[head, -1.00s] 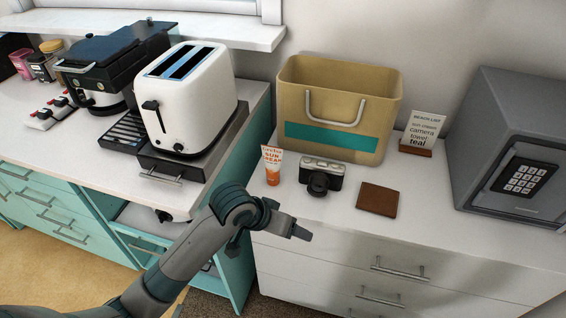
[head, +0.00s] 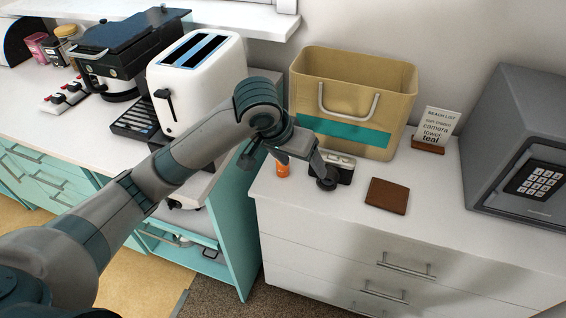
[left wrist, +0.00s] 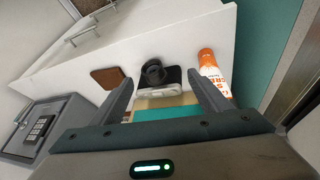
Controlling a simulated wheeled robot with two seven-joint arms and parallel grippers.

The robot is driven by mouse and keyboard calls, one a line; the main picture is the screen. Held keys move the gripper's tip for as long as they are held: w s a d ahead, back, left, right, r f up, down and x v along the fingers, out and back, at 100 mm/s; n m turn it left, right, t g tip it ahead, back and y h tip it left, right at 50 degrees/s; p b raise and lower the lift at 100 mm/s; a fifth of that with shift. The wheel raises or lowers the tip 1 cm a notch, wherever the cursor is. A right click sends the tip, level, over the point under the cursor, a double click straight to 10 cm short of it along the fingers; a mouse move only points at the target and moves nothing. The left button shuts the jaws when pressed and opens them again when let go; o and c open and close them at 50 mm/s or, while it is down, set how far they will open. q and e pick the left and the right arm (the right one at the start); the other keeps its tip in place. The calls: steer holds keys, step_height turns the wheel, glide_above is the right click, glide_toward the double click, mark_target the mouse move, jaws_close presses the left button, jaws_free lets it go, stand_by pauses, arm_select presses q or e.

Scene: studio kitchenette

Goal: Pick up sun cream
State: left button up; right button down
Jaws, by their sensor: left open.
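The sun cream (head: 282,169) is a small white and orange tube on the white drawer unit's top, left of the camera. In the head view my left gripper covers most of it, leaving its orange lower part visible. In the left wrist view the sun cream (left wrist: 212,76) is just outside the right-hand finger. My left gripper (head: 303,165) is open and empty above the counter. In the left wrist view the gap between its fingers (left wrist: 160,88) faces the black and silver camera (left wrist: 155,76). My right gripper is not in view.
The camera (head: 343,169) stands close beside the gripper. A brown wallet (head: 387,196) lies to its right. A tan bag (head: 397,85) with a teal band stands behind. A beach list sign (head: 436,128) and grey safe (head: 520,150) are at right. A white toaster (head: 215,70) is at left.

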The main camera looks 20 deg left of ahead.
arm_select(q)
steer(key=w+a+r+n+y, duration=0.1)
steer(key=a+r, duration=0.2)
steer(key=r, duration=0.3)
steer(key=w+a+r+n+y, duration=0.1)
steer(key=a+r, duration=0.2)
steer(key=r, duration=0.4)
steer(key=shift+w+a+r+y, duration=0.2)
steer(key=shift+w+a+y, duration=0.05)
steer(key=shift+a+y, duration=0.15)
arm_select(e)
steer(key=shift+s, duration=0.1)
arm_select(q)
steer(key=shift+w+f, duration=0.1)
steer(key=p+x, duration=0.2)
steer(key=x, duration=1)
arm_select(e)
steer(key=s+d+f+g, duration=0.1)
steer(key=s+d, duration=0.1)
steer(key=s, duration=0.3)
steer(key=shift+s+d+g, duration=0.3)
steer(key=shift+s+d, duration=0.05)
arm_select(q)
steer(key=shift+f, duration=0.1)
